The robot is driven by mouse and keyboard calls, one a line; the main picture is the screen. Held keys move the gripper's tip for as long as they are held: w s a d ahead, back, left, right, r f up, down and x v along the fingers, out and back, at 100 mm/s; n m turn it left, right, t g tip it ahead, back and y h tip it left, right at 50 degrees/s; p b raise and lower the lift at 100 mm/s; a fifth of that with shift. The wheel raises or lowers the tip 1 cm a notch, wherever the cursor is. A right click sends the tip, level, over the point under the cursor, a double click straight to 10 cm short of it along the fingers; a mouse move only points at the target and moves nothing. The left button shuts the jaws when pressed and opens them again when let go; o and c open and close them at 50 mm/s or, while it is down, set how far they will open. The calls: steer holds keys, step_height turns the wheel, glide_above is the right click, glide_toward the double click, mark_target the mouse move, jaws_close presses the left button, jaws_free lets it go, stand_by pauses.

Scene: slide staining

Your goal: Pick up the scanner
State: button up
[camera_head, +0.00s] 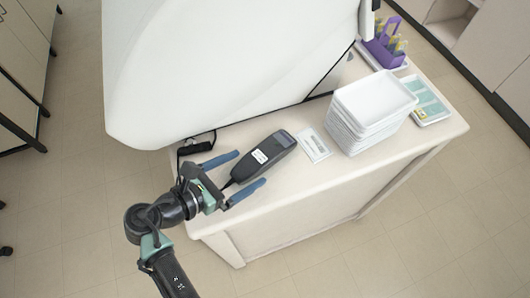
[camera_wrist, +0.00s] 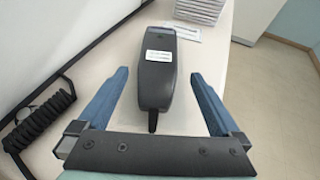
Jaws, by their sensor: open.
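The scanner (camera_head: 264,157) is a dark grey handheld device with a white label, lying on the white counter near its left end. In the wrist view the scanner (camera_wrist: 158,75) lies straight ahead, with its cord end toward me. My gripper (camera_head: 244,172) is open, its two blue fingers spread on either side of the scanner's near end. In the wrist view the gripper (camera_wrist: 160,82) has a finger to the left and a finger to the right of the scanner, with visible gaps. It holds nothing.
A large white machine (camera_head: 220,60) stands close behind the scanner. A coiled black cord (camera_wrist: 40,122) lies to the left. A small labelled card (camera_head: 314,145) and a stack of white trays (camera_head: 368,110) are to the right. A purple rack (camera_head: 385,45) stands farther back.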

mark_target(251, 164)
steer(key=x, duration=0.5)
steer(key=shift+w+r, duration=0.15)
steer(key=shift+r, duration=0.05)
steer(key=c, duration=1.6)
